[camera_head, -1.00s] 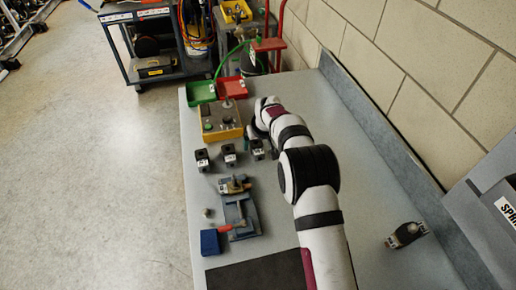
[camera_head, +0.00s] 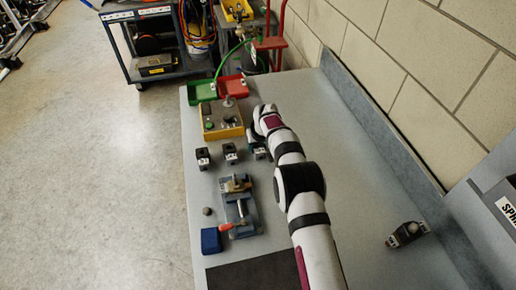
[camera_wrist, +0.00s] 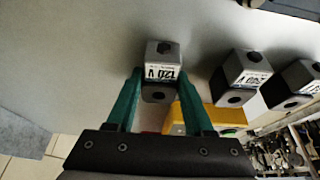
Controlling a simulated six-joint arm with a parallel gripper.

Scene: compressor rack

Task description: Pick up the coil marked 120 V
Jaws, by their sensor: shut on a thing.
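The coil marked 120 V (camera_wrist: 161,73) is a small block with a grey top, a white label and a black end with a hole. In the wrist view it sits between the green fingers of my gripper (camera_wrist: 159,84), which are shut on its sides. In the head view this coil (camera_head: 258,154) is the rightmost of a row of three, partly hidden by my gripper (camera_head: 257,141). I cannot tell whether it still touches the bench.
Two similar coils, one in the middle (camera_head: 230,152) and one at left (camera_head: 203,158), stand beside it. A yellow box (camera_head: 222,133) and green (camera_head: 202,91) and red bins (camera_head: 231,88) lie behind. A blue vise-like fixture (camera_head: 239,212) is in front. The bench's right side is mostly clear.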

